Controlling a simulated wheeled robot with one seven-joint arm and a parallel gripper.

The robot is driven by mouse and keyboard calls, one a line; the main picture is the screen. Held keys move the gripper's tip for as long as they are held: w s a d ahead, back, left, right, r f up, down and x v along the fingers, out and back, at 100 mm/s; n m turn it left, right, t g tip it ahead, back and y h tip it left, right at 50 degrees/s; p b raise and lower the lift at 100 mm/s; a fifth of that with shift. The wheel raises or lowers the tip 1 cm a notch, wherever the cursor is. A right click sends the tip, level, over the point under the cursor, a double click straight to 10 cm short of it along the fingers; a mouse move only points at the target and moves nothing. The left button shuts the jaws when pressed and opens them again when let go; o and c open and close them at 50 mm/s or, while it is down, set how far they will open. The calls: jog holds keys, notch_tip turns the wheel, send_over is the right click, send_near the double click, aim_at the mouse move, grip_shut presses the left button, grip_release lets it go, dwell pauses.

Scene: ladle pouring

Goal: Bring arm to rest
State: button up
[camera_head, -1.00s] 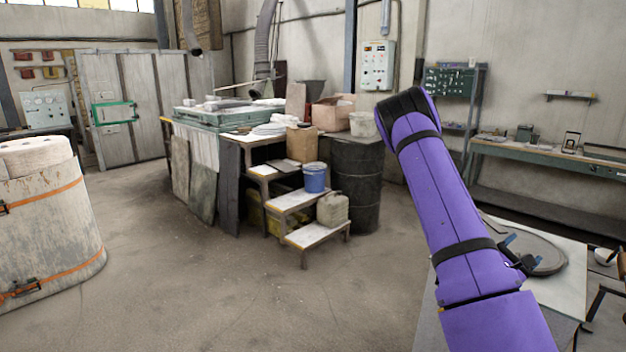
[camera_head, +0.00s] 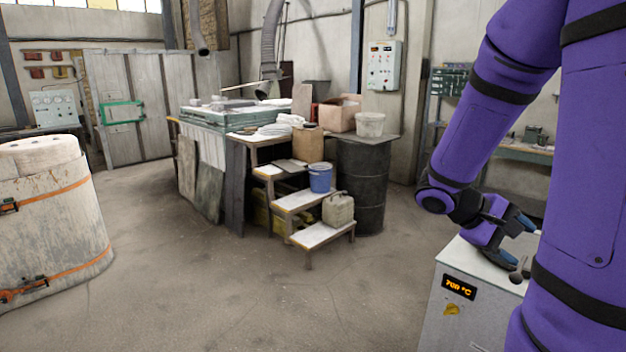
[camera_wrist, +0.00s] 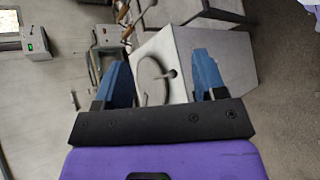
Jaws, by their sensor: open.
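My gripper (camera_head: 518,232) is at the right of the head view, above the top of a grey furnace box (camera_head: 468,318) with a "700 °C" display. In the wrist view my gripper (camera_wrist: 165,78) shows two blue fingers spread apart with nothing between them. Beyond the fingers lies the light furnace top (camera_wrist: 186,45) with a round opening and a small knob. My purple arm is bent and covers the right side of the head view. No ladle is clearly visible in the head view.
A black drum (camera_head: 362,188) and a stepped stand (camera_head: 318,236) with a blue bucket (camera_head: 320,178) and a canister stand left of the furnace. A large cylindrical vessel (camera_head: 50,225) is at far left. The floor between is clear.

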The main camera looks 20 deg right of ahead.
jog(key=a+r+t+y, duration=0.4)
jog(key=a+r+t, duration=0.1)
jog(key=a, duration=0.7)
jog(key=s+a+r+n+t+y, duration=0.1)
jog(key=a+r+t+y, duration=0.4)
jog(key=a, duration=0.8)
jog(key=shift+r+t, duration=0.6)
jog(key=shift+t, duration=0.6)
